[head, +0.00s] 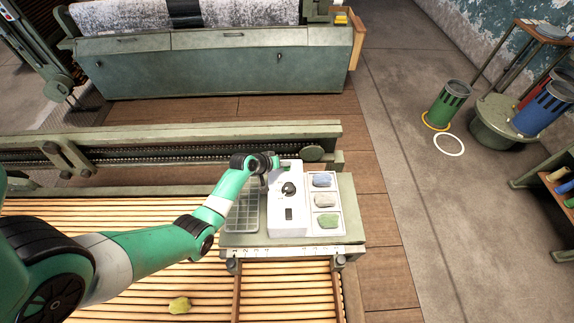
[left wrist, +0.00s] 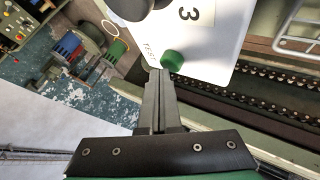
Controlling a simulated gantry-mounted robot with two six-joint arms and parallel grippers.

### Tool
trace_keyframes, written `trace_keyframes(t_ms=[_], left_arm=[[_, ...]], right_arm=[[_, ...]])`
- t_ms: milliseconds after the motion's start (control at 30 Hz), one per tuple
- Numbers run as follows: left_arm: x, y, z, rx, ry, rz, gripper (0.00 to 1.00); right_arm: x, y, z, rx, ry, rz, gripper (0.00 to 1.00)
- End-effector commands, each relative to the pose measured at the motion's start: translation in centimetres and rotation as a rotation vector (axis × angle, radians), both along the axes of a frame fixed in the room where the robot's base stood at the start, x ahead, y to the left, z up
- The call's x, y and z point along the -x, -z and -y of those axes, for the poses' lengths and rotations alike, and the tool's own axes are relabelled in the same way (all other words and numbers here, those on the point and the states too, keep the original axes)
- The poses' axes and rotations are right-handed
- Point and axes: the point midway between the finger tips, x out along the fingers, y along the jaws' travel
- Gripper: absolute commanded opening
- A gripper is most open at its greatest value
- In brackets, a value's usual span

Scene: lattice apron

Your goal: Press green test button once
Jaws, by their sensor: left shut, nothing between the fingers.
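The green test button (left wrist: 172,60) is a short round cap on the white box, beside the printed word TEST, in the left wrist view. In the head view the white box (head: 290,215) stands on a small bench, with a black knob (head: 288,189) on top; the button cannot be made out there. My left gripper (head: 274,162) is at the far left corner of the box. In the left wrist view its fingers (left wrist: 158,74) are shut and empty, their tips close beside the button. I cannot tell whether they touch it. My right gripper is not in view.
A tray (head: 309,207) with blue, grey and green lumps lies right of the box. A machine rail (head: 130,150) runs behind. A yellowish lump (head: 180,305) lies on the slats in front.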

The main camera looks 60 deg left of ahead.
Motion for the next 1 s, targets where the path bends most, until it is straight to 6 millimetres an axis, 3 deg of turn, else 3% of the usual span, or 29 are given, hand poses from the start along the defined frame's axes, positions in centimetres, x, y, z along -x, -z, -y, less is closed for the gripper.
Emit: trace_keyframes(t_ms=[133,567,1000], left_arm=[[0.0,-1.1,0.0,0.000,0.000,0.000,0.00],[0.0,-1.6,0.0,-0.001,-0.001,0.001,0.00],[0.0,-6.0,0.0,0.000,0.000,0.000,0.00]], right_arm=[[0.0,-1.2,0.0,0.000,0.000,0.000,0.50],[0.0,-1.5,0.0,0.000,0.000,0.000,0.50],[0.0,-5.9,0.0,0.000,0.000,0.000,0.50]])
